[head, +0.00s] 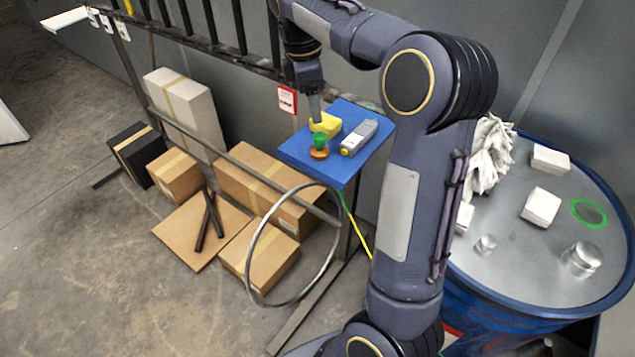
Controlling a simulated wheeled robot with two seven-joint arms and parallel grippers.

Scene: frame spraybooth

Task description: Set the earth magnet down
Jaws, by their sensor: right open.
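A small piece with a green knob and a copper-coloured round base (319,148), which looks like the earth magnet, stands upright on the blue shelf (345,172) near its front left edge. My right arm reaches over from the right. Its gripper (315,108) points down above the shelf, just behind the green-knobbed piece and close to a yellow block (329,125). The right gripper is open. The fingertips are small in the view, and I cannot tell whether they touch the yellow block. My left gripper is not in view.
A grey handheld meter (359,137) lies on the shelf to the right. A metal hoop (252,257) and several boxes (263,190) are below. A blue drum (500,275) with cloths and metal pieces stands right. A rack rail (200,40) runs behind my gripper.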

